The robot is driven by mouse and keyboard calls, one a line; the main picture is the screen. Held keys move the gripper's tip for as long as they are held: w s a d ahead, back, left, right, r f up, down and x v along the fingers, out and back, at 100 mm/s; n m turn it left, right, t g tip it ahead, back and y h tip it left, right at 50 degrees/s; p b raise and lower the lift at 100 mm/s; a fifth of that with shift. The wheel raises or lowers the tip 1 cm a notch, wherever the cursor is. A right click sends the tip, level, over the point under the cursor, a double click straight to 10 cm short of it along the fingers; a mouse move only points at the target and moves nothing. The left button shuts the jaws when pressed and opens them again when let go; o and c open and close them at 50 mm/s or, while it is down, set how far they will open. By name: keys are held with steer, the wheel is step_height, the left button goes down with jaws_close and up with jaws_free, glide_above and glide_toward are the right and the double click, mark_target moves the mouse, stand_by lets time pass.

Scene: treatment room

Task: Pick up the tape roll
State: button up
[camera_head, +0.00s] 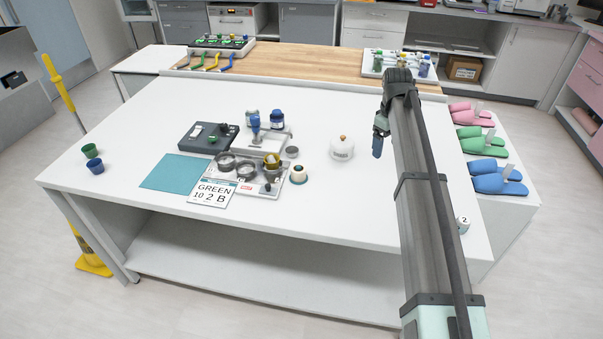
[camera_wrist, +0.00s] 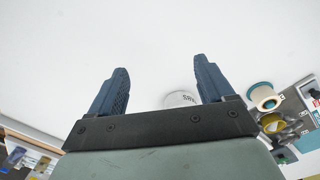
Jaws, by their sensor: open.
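The tape roll (camera_head: 299,174) is white with a teal ring and a pale core. It stands on the white table at the right edge of a grey tray. It also shows in the wrist view at the right (camera_wrist: 265,98), outside the fingers. My gripper (camera_head: 378,147) is over the right part of the table, right of the tape roll and apart from it. In the wrist view my gripper (camera_wrist: 161,72) has its two blue fingers wide apart, with nothing but bare white table between their tips.
A white round container (camera_head: 342,148) stands between the tape roll and my gripper. The tray (camera_head: 244,187) holds metal rings and a yellow roll (camera_head: 271,161). A printed card (camera_head: 212,192) and teal mat (camera_head: 176,172) lie left. The table's front right is mostly clear.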

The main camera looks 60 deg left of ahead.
steer(key=s+a+r+n, duration=0.3)
steer(key=s+a, duration=0.4)
steer(key=s, duration=0.4)
steer(key=s+a+r+n, duration=0.2)
steer(key=s+a, duration=0.5)
steer(key=s, duration=0.4)
glide_above(299, 167)
steer(key=shift+g, duration=0.3)
steer(key=f, duration=0.7)
steer(key=shift+s+d+f, duration=0.15)
steer(key=shift+s+d, duration=0.05)
steer(key=shift+s, duration=0.05)
steer(key=shift+w+a+f, duration=0.1)
steer(key=shift+a+f, duration=0.05)
steer(key=shift+f, duration=1.5)
steer(key=shift+w+a+f, duration=0.1)
steer(key=shift+f, duration=1.5)
steer(key=c, duration=1.1)
steer(key=shift+r, duration=0.15)
